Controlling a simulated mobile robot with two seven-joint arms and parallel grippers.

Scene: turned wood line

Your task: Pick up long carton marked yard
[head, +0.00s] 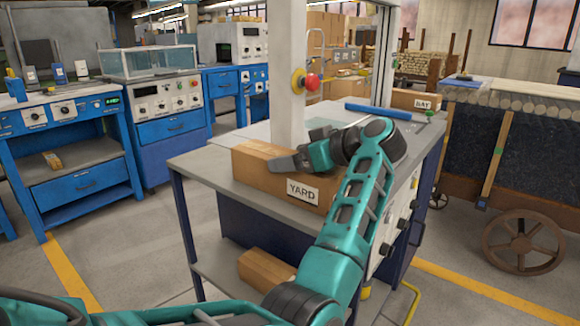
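The long brown carton marked YARD (262,180) lies on the grey top of a workbench (205,167), with its white label on the face toward me. My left gripper (280,163) is at the carton's upper side, around the middle of its length. Its dark fingers overlap the top edge of the carton in the head view. I cannot tell whether they touch it or how far apart they are. The wrist and forearm hide the carton's right end. My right gripper is out of view.
A white post (288,70) with a red button (312,82) rises behind the carton. A carton marked BAY (415,99) and a blue bar (378,111) lie farther back. Another carton (265,268) sits on the lower shelf. A wheeled cart (500,150) stands right.

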